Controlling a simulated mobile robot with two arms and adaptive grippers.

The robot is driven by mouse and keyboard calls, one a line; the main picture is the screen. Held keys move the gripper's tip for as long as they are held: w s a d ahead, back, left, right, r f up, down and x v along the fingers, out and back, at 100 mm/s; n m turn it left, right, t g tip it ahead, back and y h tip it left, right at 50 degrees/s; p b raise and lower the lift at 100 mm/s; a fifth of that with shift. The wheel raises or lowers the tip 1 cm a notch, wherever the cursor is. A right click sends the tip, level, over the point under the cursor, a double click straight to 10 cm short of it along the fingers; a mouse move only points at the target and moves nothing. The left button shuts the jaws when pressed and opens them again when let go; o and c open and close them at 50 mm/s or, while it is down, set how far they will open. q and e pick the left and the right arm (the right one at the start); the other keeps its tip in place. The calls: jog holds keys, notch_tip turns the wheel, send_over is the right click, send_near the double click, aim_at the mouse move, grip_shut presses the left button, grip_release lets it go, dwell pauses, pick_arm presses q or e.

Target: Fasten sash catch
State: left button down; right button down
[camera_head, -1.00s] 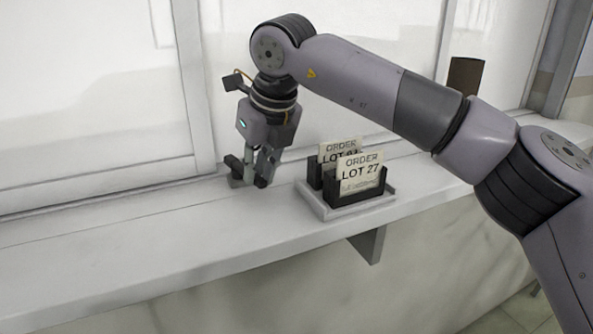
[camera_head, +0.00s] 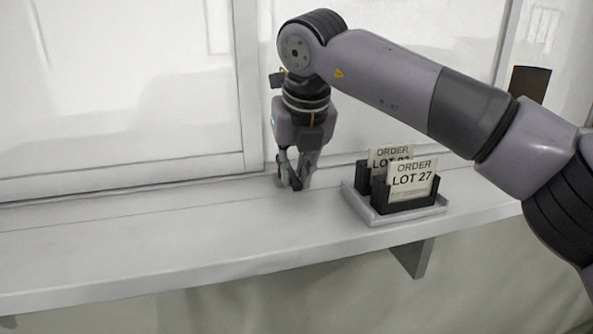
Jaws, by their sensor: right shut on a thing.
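The window sash (camera_head: 130,167) has a white frame and stands behind the white sill. My right gripper (camera_head: 293,184) points down at the sash's lower right corner, low over the sill. Its fingers are shut on a small dark part, which I take for the sash catch; the fingers hide most of it, so I cannot tell its position. My left gripper is not in view.
A grey tray (camera_head: 352,205) on the sill (camera_head: 190,235), right of my right gripper, holds two dark card holders with order cards (camera_head: 411,179). A brown panel (camera_head: 529,84) stands far right. The sill's left part is clear.

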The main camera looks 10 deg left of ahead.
jog(key=c, duration=1.6)
grip_release()
jog(key=shift+o, duration=0.2)
jog(key=v, duration=1.2)
jog(key=shift+s, duration=0.1)
